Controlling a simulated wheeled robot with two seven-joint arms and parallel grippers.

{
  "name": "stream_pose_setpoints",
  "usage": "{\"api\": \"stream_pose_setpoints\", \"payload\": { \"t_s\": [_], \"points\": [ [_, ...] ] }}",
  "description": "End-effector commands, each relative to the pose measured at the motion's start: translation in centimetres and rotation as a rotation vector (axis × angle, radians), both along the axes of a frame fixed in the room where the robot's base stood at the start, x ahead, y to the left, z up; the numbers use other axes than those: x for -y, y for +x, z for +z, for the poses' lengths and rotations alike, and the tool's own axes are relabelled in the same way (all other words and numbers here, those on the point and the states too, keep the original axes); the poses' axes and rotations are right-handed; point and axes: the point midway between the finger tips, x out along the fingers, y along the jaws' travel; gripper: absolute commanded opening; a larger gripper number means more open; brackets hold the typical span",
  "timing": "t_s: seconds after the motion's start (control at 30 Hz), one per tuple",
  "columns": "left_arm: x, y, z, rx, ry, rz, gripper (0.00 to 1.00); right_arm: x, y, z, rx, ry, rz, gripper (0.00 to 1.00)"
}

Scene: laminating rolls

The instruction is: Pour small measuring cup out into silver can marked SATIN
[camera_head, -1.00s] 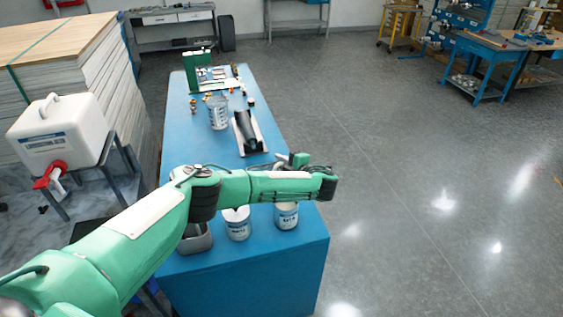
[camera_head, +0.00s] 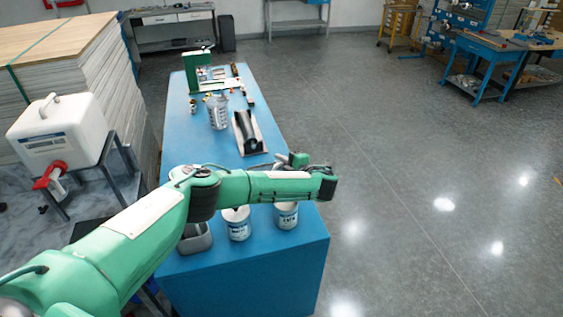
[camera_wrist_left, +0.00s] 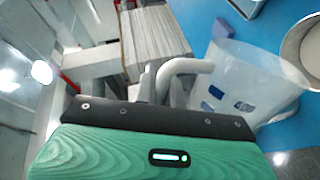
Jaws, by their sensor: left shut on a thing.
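My left gripper (camera_wrist_left: 168,88) is shut on the pale handle of the small measuring cup (camera_wrist_left: 250,78), a translucent cup with blue markings that looks tilted in the left wrist view. A round can rim with pale contents (camera_wrist_left: 309,48) shows close beside the cup's lip. In the head view two light, labelled cans stand at the near end of the blue table: a left can (camera_head: 238,228) and a right can (camera_head: 286,217). Their lettering is too small to read surely. My left forearm passes above them, and the cup is not clearly visible there. My right gripper is out of view.
A grey tray (camera_head: 196,239) sits left of the cans on the blue table (camera_head: 190,140). Farther back are a larger clear jug (camera_head: 218,113) and a black roller on a stand (camera_head: 247,132). A white jerrycan (camera_head: 62,135) stands at the left.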

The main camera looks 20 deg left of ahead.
Motion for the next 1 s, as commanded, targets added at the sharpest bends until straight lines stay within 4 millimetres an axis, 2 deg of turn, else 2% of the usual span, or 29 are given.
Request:
{"api": "stream_pose_setpoints", "payload": {
  "t_s": [1.0],
  "points": [
    [-2.1,-2.9,0.7,0.203,-0.149,0.000,0.00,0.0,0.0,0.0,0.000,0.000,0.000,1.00]
  ]
}}
